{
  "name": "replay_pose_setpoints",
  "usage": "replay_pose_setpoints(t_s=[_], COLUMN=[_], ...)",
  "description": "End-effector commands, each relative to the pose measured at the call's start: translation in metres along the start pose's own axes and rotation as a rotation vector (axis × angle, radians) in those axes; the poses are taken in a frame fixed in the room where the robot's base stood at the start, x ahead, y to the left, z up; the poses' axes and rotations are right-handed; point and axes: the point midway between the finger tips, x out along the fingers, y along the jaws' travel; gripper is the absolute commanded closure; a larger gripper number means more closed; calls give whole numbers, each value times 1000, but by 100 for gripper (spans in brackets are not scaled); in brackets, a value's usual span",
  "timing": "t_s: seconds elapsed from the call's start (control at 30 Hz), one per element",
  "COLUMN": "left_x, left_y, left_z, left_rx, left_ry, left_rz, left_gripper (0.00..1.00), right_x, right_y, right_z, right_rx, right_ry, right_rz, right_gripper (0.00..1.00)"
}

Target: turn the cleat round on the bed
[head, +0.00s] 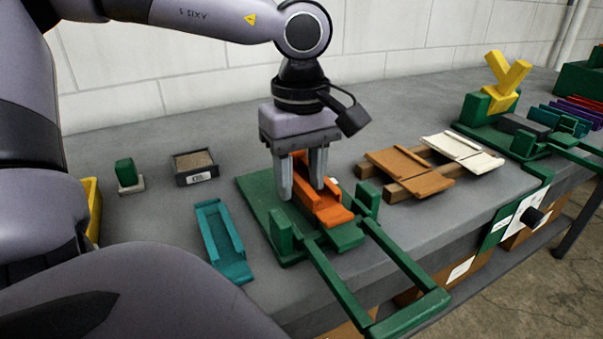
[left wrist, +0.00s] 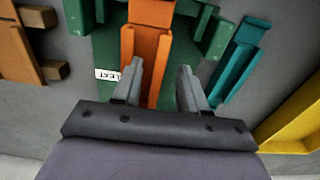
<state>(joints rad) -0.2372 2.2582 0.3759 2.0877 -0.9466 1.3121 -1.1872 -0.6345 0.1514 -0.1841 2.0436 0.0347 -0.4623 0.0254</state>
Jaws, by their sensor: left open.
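The orange cleat (head: 333,212) lies on the green bed (head: 258,201), its long side running away from the bench's front edge. In the left wrist view the cleat (left wrist: 150,45) runs up the middle of the bed (left wrist: 106,47), beside a white label that seems to read "CLEAT". My left gripper (head: 302,190) points down over the cleat's rear part. Its jaws are open, with one finger (left wrist: 159,70) on each side of the cleat. Whether the fingers touch it I cannot tell. The gripper hides part of the cleat in the head view. My right gripper is not in view.
A teal channel piece (head: 221,243) lies left of the bed. A small dark box (head: 195,176) and a green block (head: 126,173) stand behind it. Brown (head: 425,181) and cream (head: 468,155) panels lie to the right. A green frame (head: 400,262) juts past the front edge.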

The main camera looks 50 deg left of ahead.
Motion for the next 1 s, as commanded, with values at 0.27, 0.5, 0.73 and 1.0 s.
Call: replay_pose_setpoints(t_s=[0.27,0.5,0.73,1.0], left_x=[-1,-32,-65,-72], left_y=[0,1,0,0], left_z=[0,0,0,0], left_rx=[0,0,0,0], left_ry=[0,2,1,0], left_rz=[0,5,2,-1], left_gripper=[58,58,58,58], right_x=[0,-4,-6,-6], right_y=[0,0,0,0], right_z=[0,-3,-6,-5], right_rx=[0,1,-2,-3], right_ry=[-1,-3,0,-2], right_rz=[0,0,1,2], right_gripper=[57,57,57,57])
